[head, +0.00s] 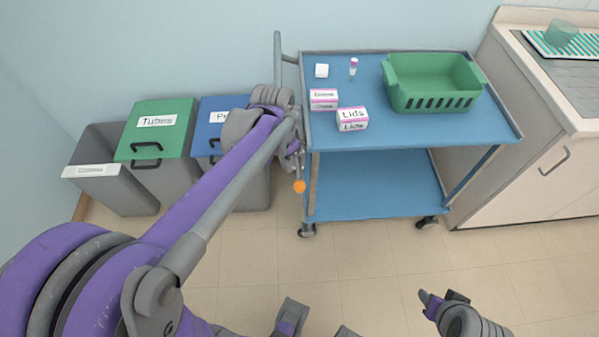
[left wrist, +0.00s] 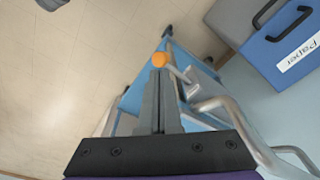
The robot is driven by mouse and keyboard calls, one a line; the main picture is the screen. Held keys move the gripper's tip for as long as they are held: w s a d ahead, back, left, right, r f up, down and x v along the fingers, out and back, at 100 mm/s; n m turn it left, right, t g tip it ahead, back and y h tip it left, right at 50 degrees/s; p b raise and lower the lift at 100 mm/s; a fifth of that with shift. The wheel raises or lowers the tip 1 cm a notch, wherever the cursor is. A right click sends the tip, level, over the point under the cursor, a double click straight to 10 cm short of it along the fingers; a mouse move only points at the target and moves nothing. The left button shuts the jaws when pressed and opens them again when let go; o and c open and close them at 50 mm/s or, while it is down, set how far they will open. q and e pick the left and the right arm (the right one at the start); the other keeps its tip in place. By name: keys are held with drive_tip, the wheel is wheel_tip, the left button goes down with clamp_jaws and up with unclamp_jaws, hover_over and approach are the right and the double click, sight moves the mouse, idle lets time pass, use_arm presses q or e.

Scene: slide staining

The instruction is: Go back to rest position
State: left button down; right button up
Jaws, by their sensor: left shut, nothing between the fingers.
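My left gripper (head: 298,168) hangs at the left side of the blue cart, below its top shelf. My left arm reaches to it from the lower left. In the left wrist view the two dark fingers (left wrist: 158,100) are together, with nothing between them. A small orange ball (head: 299,186) shows right at the fingertips. It also shows in the left wrist view (left wrist: 159,59); I cannot tell whether it touches them.
The blue cart (head: 405,140) bears a green basket (head: 432,103), a Lids box (head: 352,120), another labelled box (head: 323,104), a white cube and a small tube. A green Tubes bin (head: 160,140), blue bin and grey bin stand left. A counter (head: 550,140) stands right. The front floor is open.

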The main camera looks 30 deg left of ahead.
use_arm(q)
drive_tip(key=shift+s+r, duration=0.1)
drive_tip(key=shift+r, duration=0.9)
drive_tip(key=s+d+r+n+t+p, duration=0.3)
drive_tip(key=s+d+p, duration=0.3)
drive_tip(key=s, duration=0.6)
drive_tip(key=shift+d+r+n+t+p, duration=0.35)
drive_tip(key=shift+d+t, duration=0.25)
drive_tip(key=shift+d, duration=0.3)
drive_tip(key=shift+s+a, duration=0.15)
drive_tip(key=shift+s, duration=0.05)
